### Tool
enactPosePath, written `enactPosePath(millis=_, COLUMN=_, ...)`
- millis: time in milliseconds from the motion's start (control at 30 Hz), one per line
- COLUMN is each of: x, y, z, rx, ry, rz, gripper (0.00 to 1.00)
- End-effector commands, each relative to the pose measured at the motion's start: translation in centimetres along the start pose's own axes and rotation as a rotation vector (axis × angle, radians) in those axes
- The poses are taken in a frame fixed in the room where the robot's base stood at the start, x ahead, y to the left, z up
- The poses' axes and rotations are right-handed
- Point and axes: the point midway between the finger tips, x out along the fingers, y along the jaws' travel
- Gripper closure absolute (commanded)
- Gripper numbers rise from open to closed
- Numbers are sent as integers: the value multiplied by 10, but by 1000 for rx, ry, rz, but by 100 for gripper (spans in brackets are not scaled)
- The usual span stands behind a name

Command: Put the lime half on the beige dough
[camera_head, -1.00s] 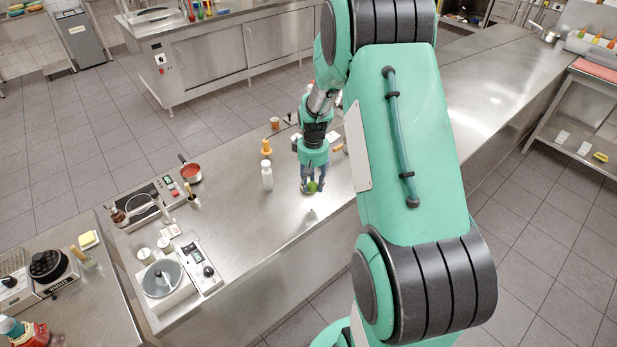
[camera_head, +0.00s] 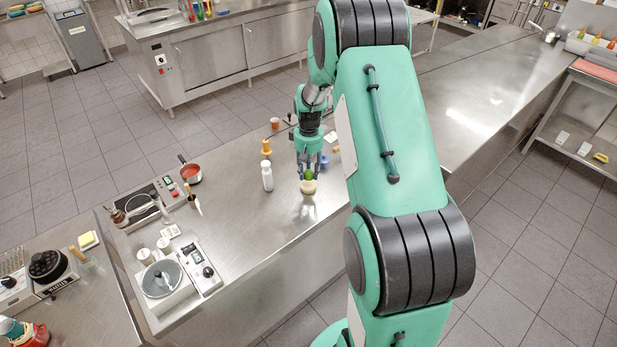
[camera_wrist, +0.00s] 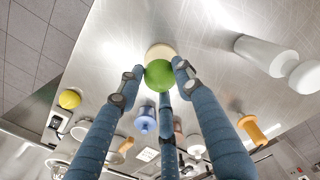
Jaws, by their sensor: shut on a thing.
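The lime half (camera_head: 308,175) is a rounded green piece between the fingertips of my gripper (camera_head: 309,168). In the wrist view the lime half (camera_wrist: 158,75) sits between the blue fingers of my gripper (camera_wrist: 157,80), its green side facing the camera. The beige dough (camera_head: 308,188) is a pale round lump on the steel counter, directly below the lime in the head view. In the wrist view the dough (camera_wrist: 160,50) shows just past the lime, partly hidden by it. I cannot tell whether the lime touches the dough.
A white bottle (camera_head: 267,177) stands left of my gripper on the counter (camera_head: 240,225). An orange item (camera_head: 266,148) stands behind it. A blue item (camera_head: 323,160) is close to the right. A yellow ball (camera_wrist: 69,98) shows in the wrist view.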

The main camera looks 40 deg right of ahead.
Motion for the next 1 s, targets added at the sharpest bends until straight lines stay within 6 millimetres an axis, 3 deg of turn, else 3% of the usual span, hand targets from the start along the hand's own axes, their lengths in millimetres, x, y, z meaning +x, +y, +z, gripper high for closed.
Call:
enactPosePath(millis=333, x=33, y=1, z=-4, rx=0, ry=0, rz=0, gripper=90)
enactPosePath(millis=833, x=39, y=1, z=-4, rx=0, ry=0, rz=0, gripper=90)
enactPosePath(millis=867, x=39, y=1, z=-4, rx=0, ry=0, rz=0, gripper=61)
enactPosePath(millis=933, x=39, y=1, z=-4, rx=0, ry=0, rz=0, gripper=47)
enactPosePath(millis=1000, x=38, y=1, z=-4, rx=0, ry=0, rz=0, gripper=46)
